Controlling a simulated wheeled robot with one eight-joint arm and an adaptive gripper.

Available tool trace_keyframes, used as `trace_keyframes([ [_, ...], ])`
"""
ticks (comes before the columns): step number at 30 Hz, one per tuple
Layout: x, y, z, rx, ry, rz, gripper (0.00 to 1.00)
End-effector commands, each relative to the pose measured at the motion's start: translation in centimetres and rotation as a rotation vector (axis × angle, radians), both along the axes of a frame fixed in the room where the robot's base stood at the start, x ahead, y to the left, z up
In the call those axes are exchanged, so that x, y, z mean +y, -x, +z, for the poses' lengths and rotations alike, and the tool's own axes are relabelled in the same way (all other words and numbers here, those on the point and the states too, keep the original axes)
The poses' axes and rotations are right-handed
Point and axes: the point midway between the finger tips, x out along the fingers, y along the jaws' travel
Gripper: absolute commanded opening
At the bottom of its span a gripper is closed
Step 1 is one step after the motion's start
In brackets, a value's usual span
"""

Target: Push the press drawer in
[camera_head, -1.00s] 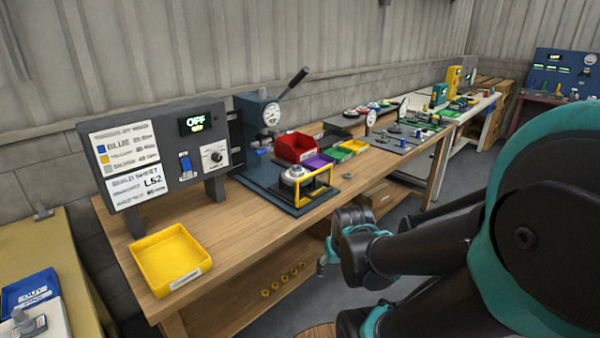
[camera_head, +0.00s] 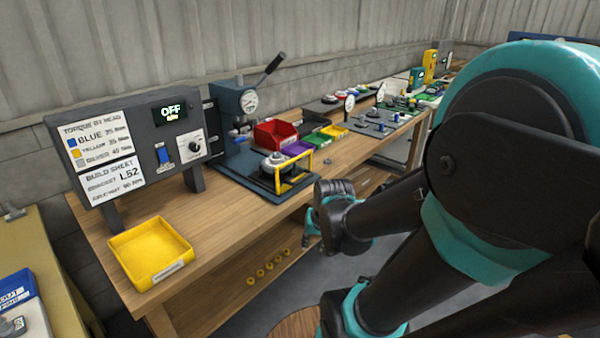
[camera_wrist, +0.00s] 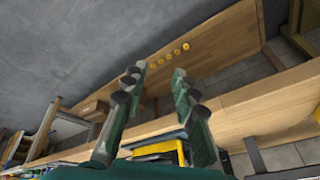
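The press (camera_head: 232,105) is a blue-grey machine with a round gauge and a black lever on the bench. Its drawer (camera_head: 262,180) sticks out at the front of the base, with a yellow frame handle (camera_head: 293,172) and a round metal part (camera_head: 273,160) on it. The yellow handle also shows at the bottom of the wrist view (camera_wrist: 181,152). My gripper (camera_wrist: 158,80) has its two fingers apart with nothing between them. Contact with the drawer is not visible.
A control panel (camera_head: 140,145) reading OFF stands left of the press. A yellow bin (camera_head: 150,252) sits at the bench's front left. Red (camera_head: 275,133), purple and other bins lie behind the drawer. The wooden bench edge (camera_head: 225,245) runs close to my arm.

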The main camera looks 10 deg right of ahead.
Motion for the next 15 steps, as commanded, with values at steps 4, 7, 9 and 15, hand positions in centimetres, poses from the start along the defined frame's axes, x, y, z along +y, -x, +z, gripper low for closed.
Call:
trace_keyframes([
  [4,-0.1,-5.1,2.4,0.018,-0.228,-0.358,0.06],
  [7,-0.5,-8.7,4.1,0.045,-0.398,-0.616,0.0],
  [9,-0.9,-11.2,5.2,0.07,-0.518,-0.796,0.0],
  [15,-3.3,-18.5,8.3,0.176,-0.861,-1.296,0.0],
])
